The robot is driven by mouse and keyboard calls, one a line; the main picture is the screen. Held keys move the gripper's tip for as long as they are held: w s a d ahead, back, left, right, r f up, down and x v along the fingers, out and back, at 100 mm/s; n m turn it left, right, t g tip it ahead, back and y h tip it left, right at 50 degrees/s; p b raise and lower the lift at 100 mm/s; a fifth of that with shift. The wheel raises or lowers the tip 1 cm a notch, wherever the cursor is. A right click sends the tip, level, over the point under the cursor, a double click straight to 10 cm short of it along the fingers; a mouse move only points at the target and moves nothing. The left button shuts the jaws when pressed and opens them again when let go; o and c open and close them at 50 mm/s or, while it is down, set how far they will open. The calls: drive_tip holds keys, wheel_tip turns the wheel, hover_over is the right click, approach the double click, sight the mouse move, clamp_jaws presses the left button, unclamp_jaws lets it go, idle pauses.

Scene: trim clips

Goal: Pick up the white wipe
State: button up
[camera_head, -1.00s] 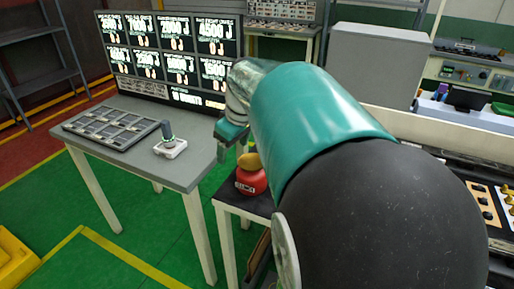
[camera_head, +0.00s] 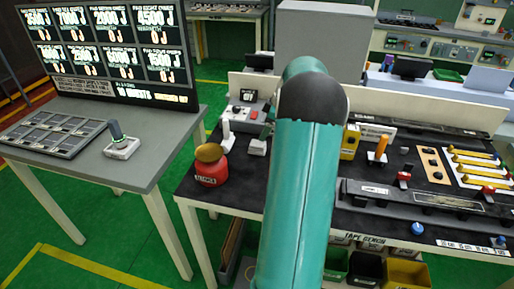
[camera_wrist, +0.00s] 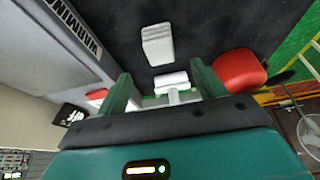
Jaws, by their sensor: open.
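In the wrist view my gripper (camera_wrist: 162,76) is open, its two green fingers apart. A ribbed, pale block (camera_wrist: 157,45), which may be the folded white wipe, lies on the dark bench top beyond the fingertips. A white piece with a stem (camera_wrist: 170,79) shows between the fingers; I cannot tell whether it touches them. In the head view my arm hides the gripper. A small whitish block (camera_head: 257,147) and an upright white piece (camera_head: 227,133) stand left of my arm on the black bench (camera_head: 262,188). I cannot tell for certain which is the wipe.
A red pot (camera_head: 211,172) with a tan top stands at the bench's left corner; it shows right of the fingers in the wrist view (camera_wrist: 239,72). A yellow block (camera_head: 350,142) and rails stand right of my arm. A grey table (camera_head: 155,160) with a tray is at left.

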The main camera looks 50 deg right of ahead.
sight(257, 143)
drive_tip(key=x, duration=0.8)
drive_tip(key=shift+w+a+f, duration=0.1)
drive_tip(key=shift+a+f, duration=0.05)
drive_tip(key=shift+f, duration=0.15)
drive_tip(key=c, duration=1.1)
drive_tip(key=shift+o, duration=0.2)
drive_tip(key=shift+r, duration=0.1)
drive_tip(key=shift+r, duration=0.55)
wheel_tip(257, 143, up, 2)
drive_tip(key=shift+a+r, duration=0.1)
drive_tip(key=shift+r, duration=0.15)
drive_tip(key=s+a+r, duration=0.9)
drive_tip(key=s, duration=0.1)
drive_tip(key=shift+a, duration=0.2)
drive_tip(key=shift+s+r, duration=0.1)
drive_tip(key=shift+r, duration=0.05)
